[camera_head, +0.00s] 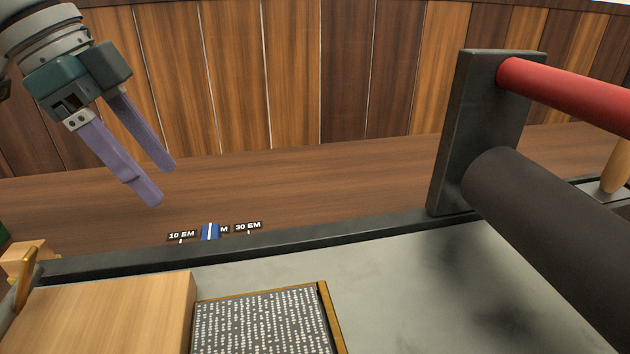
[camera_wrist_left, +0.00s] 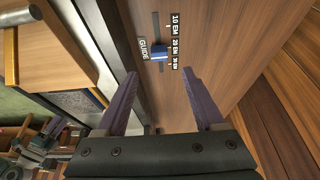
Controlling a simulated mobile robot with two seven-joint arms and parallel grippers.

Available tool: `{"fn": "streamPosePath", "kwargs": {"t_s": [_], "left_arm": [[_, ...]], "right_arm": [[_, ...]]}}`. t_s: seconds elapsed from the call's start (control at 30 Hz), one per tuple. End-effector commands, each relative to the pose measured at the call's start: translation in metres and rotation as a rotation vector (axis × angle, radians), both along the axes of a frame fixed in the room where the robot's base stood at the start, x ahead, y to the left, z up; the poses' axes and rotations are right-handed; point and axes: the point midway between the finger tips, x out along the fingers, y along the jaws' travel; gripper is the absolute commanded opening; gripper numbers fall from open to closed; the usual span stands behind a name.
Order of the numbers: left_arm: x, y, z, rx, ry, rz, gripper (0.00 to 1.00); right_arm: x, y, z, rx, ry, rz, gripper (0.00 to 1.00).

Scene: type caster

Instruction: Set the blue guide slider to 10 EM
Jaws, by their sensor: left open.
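The blue guide slider (camera_head: 210,231) with a white line stands on the wooden bench behind the press bed. It sits between the 10 EM label (camera_head: 181,235) and the 30 EM label (camera_head: 248,226), partly covering the middle label. In the left wrist view the slider (camera_wrist_left: 160,53) sits on a dark track beside the GUIDE label (camera_wrist_left: 143,49), near the 20 EM mark. My left gripper (camera_head: 161,186) is open and empty, with purple fingers, above the bench and apart from the slider. Its fingertips (camera_wrist_left: 162,76) also show in the left wrist view.
A dark raised rail (camera_head: 300,238) runs in front of the slider. A type block (camera_head: 265,322) and a wooden block (camera_head: 110,315) lie on the bed. A dark roller (camera_head: 530,215) and a red bar (camera_head: 560,88) stand at right. The bench behind the labels is clear.

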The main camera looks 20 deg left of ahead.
Motion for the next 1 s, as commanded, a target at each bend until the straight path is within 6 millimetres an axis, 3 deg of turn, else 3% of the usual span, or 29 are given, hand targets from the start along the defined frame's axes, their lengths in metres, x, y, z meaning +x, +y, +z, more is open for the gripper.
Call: {"fn": "streamPosePath", "kwargs": {"t_s": [0.17,0.4,0.6,1.0], "left_arm": [[0.004,-0.004,-0.015,-0.006,0.000,0.005,0.70],[0.013,-0.019,-0.059,-0.006,0.000,0.006,0.70],[0.019,-0.028,-0.083,-0.005,-0.001,0.007,0.70],[0.020,-0.030,-0.090,-0.004,-0.002,0.006,0.68]], "right_arm": [[0.000,-0.001,-0.004,-0.003,-0.001,-0.001,0.55],[-0.001,-0.004,-0.013,-0.015,0.001,0.005,0.55],[-0.001,-0.005,-0.018,-0.015,0.001,0.006,0.55],[-0.001,-0.003,-0.018,-0.011,0.001,0.003,0.55]]}}
